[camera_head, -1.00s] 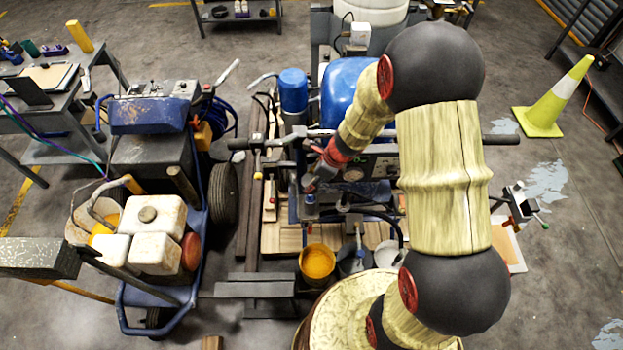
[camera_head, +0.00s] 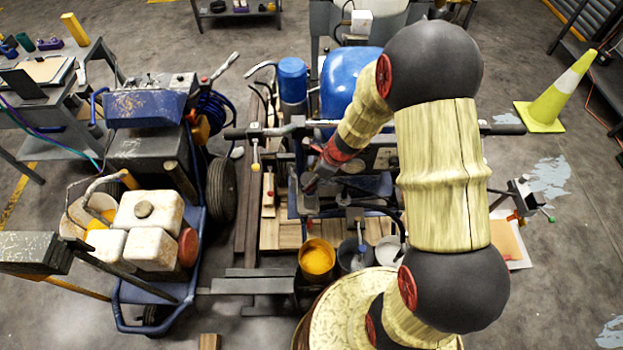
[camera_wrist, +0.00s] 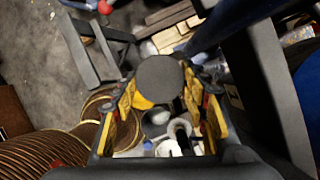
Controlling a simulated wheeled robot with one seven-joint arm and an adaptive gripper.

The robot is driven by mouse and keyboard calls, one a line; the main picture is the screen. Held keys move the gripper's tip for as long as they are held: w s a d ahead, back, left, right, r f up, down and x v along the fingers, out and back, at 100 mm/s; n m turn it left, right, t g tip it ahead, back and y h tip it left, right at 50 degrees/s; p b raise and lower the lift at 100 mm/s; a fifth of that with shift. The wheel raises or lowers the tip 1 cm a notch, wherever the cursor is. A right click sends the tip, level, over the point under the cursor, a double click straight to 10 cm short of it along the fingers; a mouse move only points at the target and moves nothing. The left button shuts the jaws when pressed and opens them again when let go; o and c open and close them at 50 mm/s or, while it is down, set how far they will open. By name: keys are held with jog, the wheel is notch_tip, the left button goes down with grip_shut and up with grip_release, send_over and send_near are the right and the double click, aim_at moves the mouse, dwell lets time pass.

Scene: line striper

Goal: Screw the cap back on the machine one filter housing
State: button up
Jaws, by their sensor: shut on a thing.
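My gripper (camera_head: 310,186) is over the front of the blue-tanked striping machine (camera_head: 349,78), below its handlebar in the head view. In the wrist view my gripper (camera_wrist: 163,92) has its yellow-padded fingers on either side of a dark grey round disc, which looks like the cap (camera_wrist: 159,79). The cap is seen face on and hides what lies behind it. In the head view the cap cannot be made out. An upright blue-topped cylinder (camera_head: 292,78) stands at the machine's left; I cannot tell whether it is the filter housing.
A second machine (camera_head: 150,155) with white jugs stands at the left. A yellow paint bucket (camera_head: 317,259) and grey buckets (camera_head: 355,255) stand in front of the machine. The handlebar (camera_head: 500,129) crosses near my arm. A yellow cone (camera_head: 545,112) stands on open floor at right.

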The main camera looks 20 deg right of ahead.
jog(key=shift+f, duration=0.15)
dwell(0.5)
jog(key=shift+f+b, duration=0.35)
jog(key=shift+b, duration=0.1)
jog(key=shift+f+b, duration=0.5)
jog(key=shift+f, duration=0.1)
jog(key=shift+f+b, duration=0.3)
jog(key=shift+f, duration=0.05)
jog(key=shift+f, duration=0.3)
dwell(0.6)
jog(key=shift+f+b, duration=0.25)
jog(key=shift+b, duration=0.15)
jog(key=shift+f, duration=0.35)
dwell(0.7)
jog(key=o, duration=1.1)
jog(key=shift+c, duration=0.4)
